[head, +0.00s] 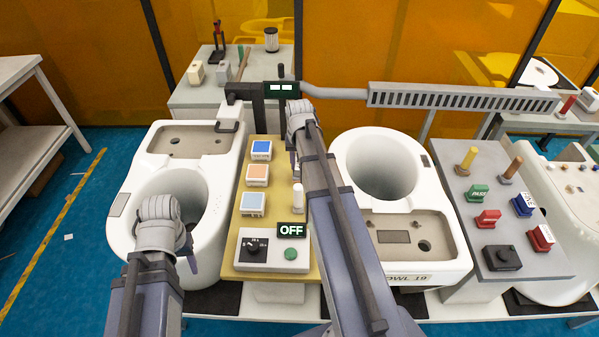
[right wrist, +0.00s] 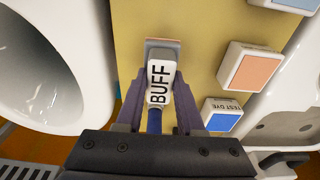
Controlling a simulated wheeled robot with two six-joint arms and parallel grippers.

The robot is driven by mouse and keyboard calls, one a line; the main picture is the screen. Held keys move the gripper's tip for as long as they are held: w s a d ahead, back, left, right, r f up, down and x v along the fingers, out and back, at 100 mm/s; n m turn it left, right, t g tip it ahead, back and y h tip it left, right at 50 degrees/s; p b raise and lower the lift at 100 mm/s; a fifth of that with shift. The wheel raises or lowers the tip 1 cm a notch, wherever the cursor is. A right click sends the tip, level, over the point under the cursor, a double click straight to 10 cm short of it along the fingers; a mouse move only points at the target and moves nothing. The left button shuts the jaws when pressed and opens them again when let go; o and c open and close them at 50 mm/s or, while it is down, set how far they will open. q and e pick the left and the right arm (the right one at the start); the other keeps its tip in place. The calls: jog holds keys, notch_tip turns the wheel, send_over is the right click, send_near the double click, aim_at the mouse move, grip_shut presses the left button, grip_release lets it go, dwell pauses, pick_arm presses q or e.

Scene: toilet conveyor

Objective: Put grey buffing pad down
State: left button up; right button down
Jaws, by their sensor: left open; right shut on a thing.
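In the right wrist view my right gripper (right wrist: 159,84) is shut on the buffing pad (right wrist: 160,66), which has a white body marked BUFF and a blue handle part. Its front edge shows a thin grey and orange-brown strip. The pad is over the yellow board (right wrist: 195,35); I cannot tell whether it touches it. My left gripper (head: 189,247) is open and empty over the left toilet's bowl (head: 207,190).
Blue and peach blocks (head: 257,174) line the board's left side; one reads TEST DYE in the right wrist view. A right toilet (head: 350,150) and a grey tool stand (head: 530,265) flank the right.

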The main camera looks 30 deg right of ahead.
aim_at(299, 166)
jog(key=shift+f+b, duration=0.95)
jog(key=shift+f, duration=0.45)
jog(key=shift+f, duration=0.15)
jog(key=c, duration=0.5)
grip_release()
jog(key=r+p, duration=0.8)
jog(key=s+r+p, duration=0.1)
jog(key=r+p, duration=0.3)
jog(key=shift+s+a+r, duration=0.1)
jog(key=shift+a+r, duration=0.1)
jog(key=shift+a, duration=0.2)
jog(key=shift+f, duration=0.1)
